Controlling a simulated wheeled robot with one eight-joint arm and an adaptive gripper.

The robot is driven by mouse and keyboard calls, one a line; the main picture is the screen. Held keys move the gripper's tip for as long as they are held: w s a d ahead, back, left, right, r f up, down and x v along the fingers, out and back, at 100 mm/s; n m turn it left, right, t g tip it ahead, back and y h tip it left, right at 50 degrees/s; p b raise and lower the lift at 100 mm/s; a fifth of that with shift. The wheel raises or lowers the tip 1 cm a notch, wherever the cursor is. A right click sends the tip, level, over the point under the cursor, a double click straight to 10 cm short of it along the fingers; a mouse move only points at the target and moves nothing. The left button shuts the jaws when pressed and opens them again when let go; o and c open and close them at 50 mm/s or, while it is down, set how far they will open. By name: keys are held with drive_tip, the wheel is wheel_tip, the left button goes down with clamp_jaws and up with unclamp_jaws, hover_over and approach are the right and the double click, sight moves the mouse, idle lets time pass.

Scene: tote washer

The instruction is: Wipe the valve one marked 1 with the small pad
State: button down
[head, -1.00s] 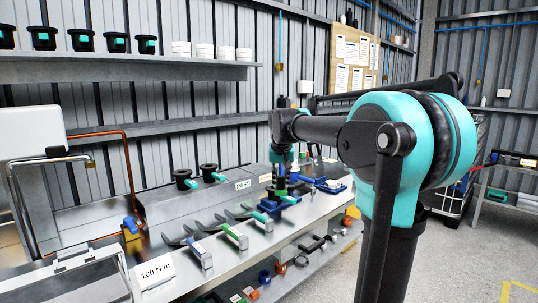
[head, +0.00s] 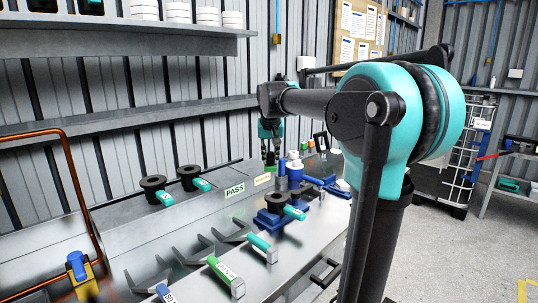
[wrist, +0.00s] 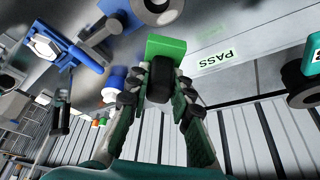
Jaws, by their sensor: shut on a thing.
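My gripper (head: 270,160) is above the bench, to the right of the PASS label in the head view. In the wrist view my gripper (wrist: 160,92) is shut on a black grip with a green block (wrist: 166,47) at its end, which looks like the small pad. Two black round valves with teal tagged handles, a left one (head: 153,182) and a right one (head: 189,172), stand on the raised ledge left of PASS. A third similar valve (head: 277,205) sits in a blue vise (head: 268,219). Their marks are too small to read, so I cannot tell which is 1.
Blue and white items (head: 294,172) stand right of my gripper. Tools with green (head: 226,271) and teal (head: 262,246) handles lie at the bench front. A shelf (head: 120,40) runs above.

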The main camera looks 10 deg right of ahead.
idle(0.3)
hover_over(268, 194)
drive_tip(key=d, duration=0.1)
drive_tip(key=shift+w+f, duration=0.2)
drive_tip(key=shift+f, duration=1.55)
drive_tip(key=shift+w+f, duration=0.15)
drive_tip(key=shift+f, duration=1.55)
drive_tip(key=shift+f, duration=0.5)
drive_tip(key=shift+f, duration=0.35)
drive_tip(key=shift+f, duration=0.3)
drive_tip(key=shift+f, duration=0.35)
drive_tip(key=shift+s, duration=0.1)
drive_tip(key=shift+s+a, duration=0.35)
drive_tip(key=shift+a, duration=0.25)
